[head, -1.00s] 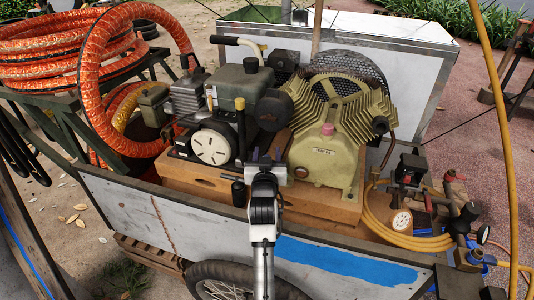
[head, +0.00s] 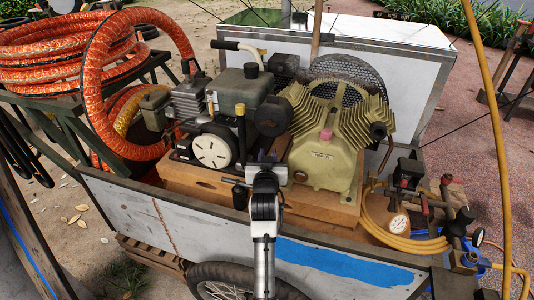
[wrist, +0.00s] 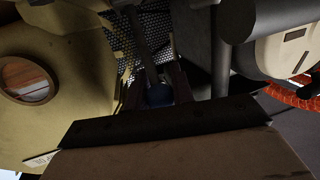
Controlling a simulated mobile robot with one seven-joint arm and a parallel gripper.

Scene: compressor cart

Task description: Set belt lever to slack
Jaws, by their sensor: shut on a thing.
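My gripper (head: 264,163) is between the engine (head: 228,120) on the left and the tan compressor (head: 328,165) on the right, just over the cart's near wall. In the wrist view my gripper (wrist: 160,92) is shut around a dark, bluish rounded knob (wrist: 160,96). A dark rod (wrist: 140,38) runs from the knob toward the perforated guard; this appears to be the belt lever. My wrist hides the lever in the head view. The shadow makes its exact angle and any slack mark unreadable.
A yellow-topped upright rod (head: 240,125) stands close left of my gripper. The wooden base (head: 195,180) and cart wall (head: 180,222) lie close below. Yellow hose and a gauge (head: 398,226) are at the right. Orange hoses (head: 60,50) are at the back left.

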